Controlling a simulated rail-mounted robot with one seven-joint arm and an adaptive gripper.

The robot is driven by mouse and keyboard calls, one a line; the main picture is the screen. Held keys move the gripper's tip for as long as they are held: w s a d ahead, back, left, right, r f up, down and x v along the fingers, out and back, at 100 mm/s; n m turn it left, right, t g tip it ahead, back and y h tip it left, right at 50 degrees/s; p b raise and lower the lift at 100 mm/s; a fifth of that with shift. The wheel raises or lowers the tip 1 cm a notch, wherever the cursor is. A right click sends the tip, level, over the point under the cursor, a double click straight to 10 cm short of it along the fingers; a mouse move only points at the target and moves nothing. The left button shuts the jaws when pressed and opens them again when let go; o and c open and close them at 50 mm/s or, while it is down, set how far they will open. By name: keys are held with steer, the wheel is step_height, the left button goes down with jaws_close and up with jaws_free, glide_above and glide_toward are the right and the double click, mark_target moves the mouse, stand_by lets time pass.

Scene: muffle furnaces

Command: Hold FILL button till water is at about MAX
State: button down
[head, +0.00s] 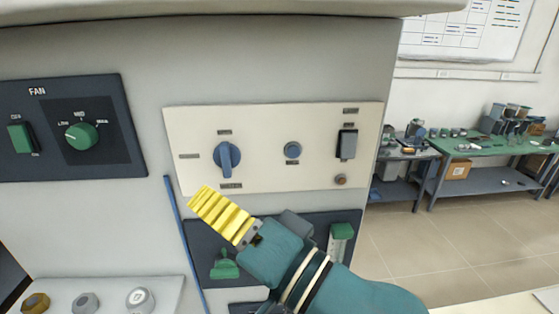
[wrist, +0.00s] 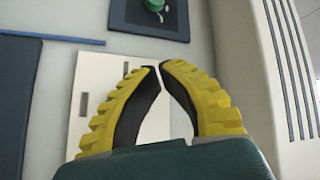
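My gripper (head: 205,200) has yellow ribbed fingers. In the wrist view its tips (wrist: 157,68) come together with nothing between them. In the head view the fingertips lie just below and left of the blue rotary knob (head: 227,159) on the cream panel (head: 260,121). The labels are too small to read, so I cannot tell which control is FILL. A vertical white gauge-like part (head: 337,246) with a green top is on the dark lower panel (head: 200,240). I cannot read a water level or MAX mark.
A dark rocker switch (head: 347,144) sits right of the button. The FAN panel (head: 20,100) is at the left, and a blue strip (head: 180,235) runs down the cabinet. My arm hides part of the lower panel. Benches (head: 470,180) stand far right beyond open floor.

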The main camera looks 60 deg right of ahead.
mark_target(277, 144)
steer(key=s+d+m+g+h, duration=0.1)
steer(key=s+d+m+h, duration=0.2)
steer(key=s+d+h, duration=0.2)
steer(key=s+d+b, duration=0.1)
steer(key=s+d, duration=0.2)
steer(key=d, duration=0.1)
steer(key=shift+s+d+f, duration=0.15)
steer(key=shift+f, duration=0.1)
steer(key=shift+w+d+p, duration=0.4)
steer(key=shift+w+d, duration=0.4)
steer(key=shift+d, duration=0.45)
steer(key=shift+w+d+p, duration=0.45)
steer(key=shift+w+d, duration=0.3)
steer(key=shift+d, duration=0.45)
steer(key=shift+w+d+p, duration=0.4)
steer(key=shift+w+d, duration=0.4)
steer(key=shift+d, duration=0.45)
steer(key=c, duration=1.8)
jaws_free()
steer(key=shift+d, duration=0.1)
jaws_close()
steer(key=shift+w+d, duration=0.25)
steer(key=shift+w+d+p, duration=0.25)
steer(key=shift+d+p, duration=0.05)
steer(key=shift+d, duration=0.1)
